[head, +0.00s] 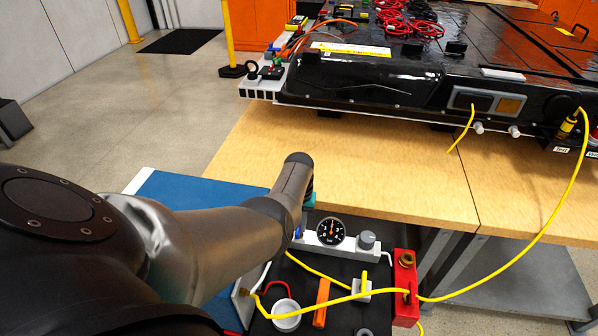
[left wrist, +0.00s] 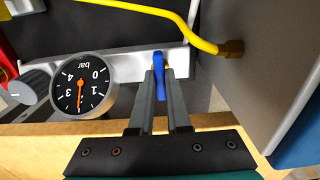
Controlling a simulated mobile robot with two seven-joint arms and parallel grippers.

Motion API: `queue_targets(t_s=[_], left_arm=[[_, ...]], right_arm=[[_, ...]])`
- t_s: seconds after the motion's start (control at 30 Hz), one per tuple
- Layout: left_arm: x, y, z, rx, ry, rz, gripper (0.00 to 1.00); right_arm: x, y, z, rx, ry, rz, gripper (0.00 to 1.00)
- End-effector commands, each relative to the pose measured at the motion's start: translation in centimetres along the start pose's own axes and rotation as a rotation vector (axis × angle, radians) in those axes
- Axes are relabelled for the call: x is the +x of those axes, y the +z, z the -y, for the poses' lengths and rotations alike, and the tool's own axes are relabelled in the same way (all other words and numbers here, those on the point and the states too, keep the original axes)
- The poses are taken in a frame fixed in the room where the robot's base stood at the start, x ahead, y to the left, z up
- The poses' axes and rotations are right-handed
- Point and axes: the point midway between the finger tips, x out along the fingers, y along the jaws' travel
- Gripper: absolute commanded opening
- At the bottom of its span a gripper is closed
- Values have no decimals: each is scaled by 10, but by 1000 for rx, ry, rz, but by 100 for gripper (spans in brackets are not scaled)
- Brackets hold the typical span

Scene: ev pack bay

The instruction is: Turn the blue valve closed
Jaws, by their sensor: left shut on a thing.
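The blue valve (left wrist: 158,78) shows in the left wrist view as a narrow blue lever at a light grey manifold block (left wrist: 120,66). My left gripper (left wrist: 160,84) is shut on the lever, with one grey finger on each side of it. The lever runs lengthwise between the fingers. In the head view my left arm hides most of the gripper, and only a sliver of blue (head: 298,231) shows below it. A round black pressure gauge (head: 331,233) with an orange needle stands beside the valve. The needle points near the middle of its scale. My right gripper is not in view.
A grey box with a blue top (head: 190,190) stands left. A wooden bench (head: 390,165) with a black battery pack (head: 370,78) lies behind.

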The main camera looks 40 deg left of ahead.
Motion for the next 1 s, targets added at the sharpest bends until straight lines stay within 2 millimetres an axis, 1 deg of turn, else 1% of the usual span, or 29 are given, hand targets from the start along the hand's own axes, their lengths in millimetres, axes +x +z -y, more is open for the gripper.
queue_targets(t_s=[0.47,0.5,0.73,1.0], left_arm=[[-2,-2,1,16,-2,-7,0],[-2,-2,1,15,-2,-7,18],[-1,-1,0,14,-1,-3,44],[-1,0,0,13,-1,-2,45]], right_arm=[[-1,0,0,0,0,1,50],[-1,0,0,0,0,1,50],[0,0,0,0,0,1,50],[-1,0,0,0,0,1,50]])
